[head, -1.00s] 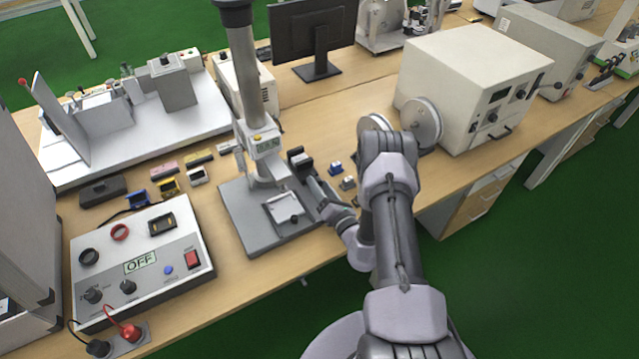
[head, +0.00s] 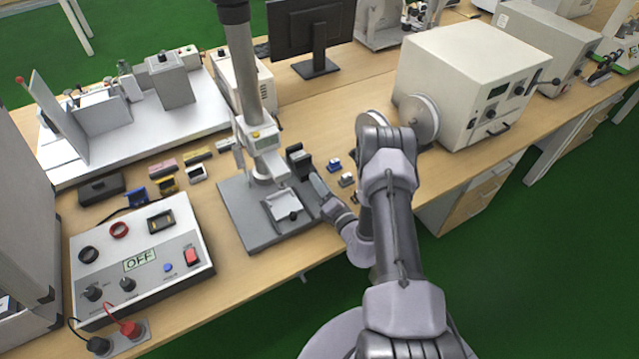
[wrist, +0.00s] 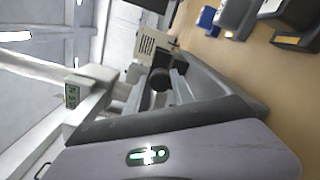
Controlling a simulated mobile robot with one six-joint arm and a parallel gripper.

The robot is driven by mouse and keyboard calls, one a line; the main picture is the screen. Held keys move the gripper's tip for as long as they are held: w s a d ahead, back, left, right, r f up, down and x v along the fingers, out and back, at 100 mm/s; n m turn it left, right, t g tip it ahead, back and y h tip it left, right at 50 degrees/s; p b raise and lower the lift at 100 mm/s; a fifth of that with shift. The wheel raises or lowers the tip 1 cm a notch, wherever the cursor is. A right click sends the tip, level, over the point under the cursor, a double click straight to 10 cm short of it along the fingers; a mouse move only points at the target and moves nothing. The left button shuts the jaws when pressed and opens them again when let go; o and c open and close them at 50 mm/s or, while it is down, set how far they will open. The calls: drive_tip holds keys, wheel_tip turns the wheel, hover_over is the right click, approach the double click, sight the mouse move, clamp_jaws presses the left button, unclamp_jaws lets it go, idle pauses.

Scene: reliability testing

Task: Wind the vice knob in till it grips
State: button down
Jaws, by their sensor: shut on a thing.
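The test stand has a grey base plate (head: 238,213), a column and a force gauge (head: 262,142) with a small green display, also visible in the wrist view (wrist: 72,95). A small silver fixture (head: 280,203) with a dark round part sits on the base, below the gauge. My gripper (head: 314,180) reaches in from the right, low over the right side of the base. In the wrist view a dark round knob (wrist: 160,79) shows between the fingers, which are shut on it. The vice jaws and any part between them are not clear in either view.
A control box (head: 140,255) reading OFF stands at left, a large beige instrument (head: 465,85) at right. The bench's front edge is close.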

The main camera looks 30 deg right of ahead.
drive_tip(key=m, duration=1)
drive_tip(key=shift+r+p, duration=0.1)
drive_tip(key=shift+p, duration=0.2)
drive_tip(key=shift+m, duration=0.4)
drive_tip(key=c, duration=1.1)
unclamp_jaws()
drive_tip(key=shift+w, duration=0.1)
drive_tip(key=s+p, duration=0.1)
drive_tip(key=s, duration=0.7)
drive_tip(key=s+p, duration=0.2)
drive_tip(key=s, duration=0.7)
drive_tip(key=shift+s+d+r, duration=0.2)
drive_tip(key=shift+s, duration=0.05)
